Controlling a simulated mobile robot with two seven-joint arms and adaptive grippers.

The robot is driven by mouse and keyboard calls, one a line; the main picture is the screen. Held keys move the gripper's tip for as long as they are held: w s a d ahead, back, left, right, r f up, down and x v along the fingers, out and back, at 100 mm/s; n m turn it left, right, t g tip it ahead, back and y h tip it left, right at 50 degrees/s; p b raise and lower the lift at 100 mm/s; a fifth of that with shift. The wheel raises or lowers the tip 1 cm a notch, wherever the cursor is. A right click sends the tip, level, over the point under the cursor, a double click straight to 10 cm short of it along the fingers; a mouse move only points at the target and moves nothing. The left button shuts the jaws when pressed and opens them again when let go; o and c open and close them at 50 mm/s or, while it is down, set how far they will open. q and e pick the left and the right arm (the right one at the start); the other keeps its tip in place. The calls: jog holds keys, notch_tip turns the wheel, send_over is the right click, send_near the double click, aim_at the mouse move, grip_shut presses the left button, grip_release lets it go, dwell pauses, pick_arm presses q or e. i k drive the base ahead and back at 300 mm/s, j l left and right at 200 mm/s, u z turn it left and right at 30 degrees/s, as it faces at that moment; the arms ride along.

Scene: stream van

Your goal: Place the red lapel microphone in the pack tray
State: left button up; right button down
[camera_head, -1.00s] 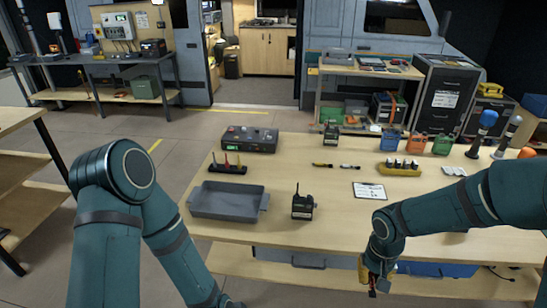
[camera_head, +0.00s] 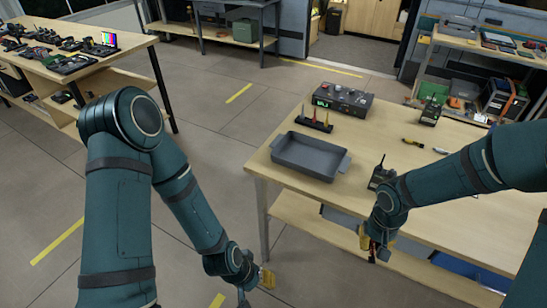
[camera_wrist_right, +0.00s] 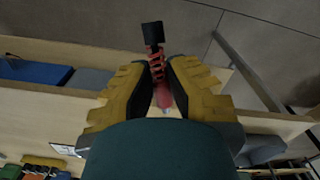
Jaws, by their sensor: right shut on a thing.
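My right gripper (camera_head: 372,246) is in front of the table's front edge, beside the lower shelf. Its yellow fingers (camera_wrist_right: 160,85) are shut on the red lapel microphone (camera_wrist_right: 156,64), which has a black end and a coiled red part. In the head view only a small dark and red bit of it shows below the fingers. The grey pack tray (camera_head: 288,159) is on the tabletop, up and left of the right gripper, and looks empty. My left gripper (camera_head: 258,284) hangs low over the floor, left of the table; its opening is unclear.
A small black radio (camera_head: 381,175) stands between the tray and my right arm. A rack with colored pieces (camera_head: 315,124) and a control box (camera_head: 342,98) are behind the tray. Another table (camera_head: 125,42) with several devices is at the far left. Floor between the tables is clear.

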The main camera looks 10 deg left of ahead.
aim_at(309, 158)
jog(key=i+u, duration=0.1)
jog(key=u, duration=0.25)
jog(key=i+u, duration=0.1)
jog(key=u, duration=0.55)
jog(key=i+l, duration=0.75)
jog(key=i, duration=0.1)
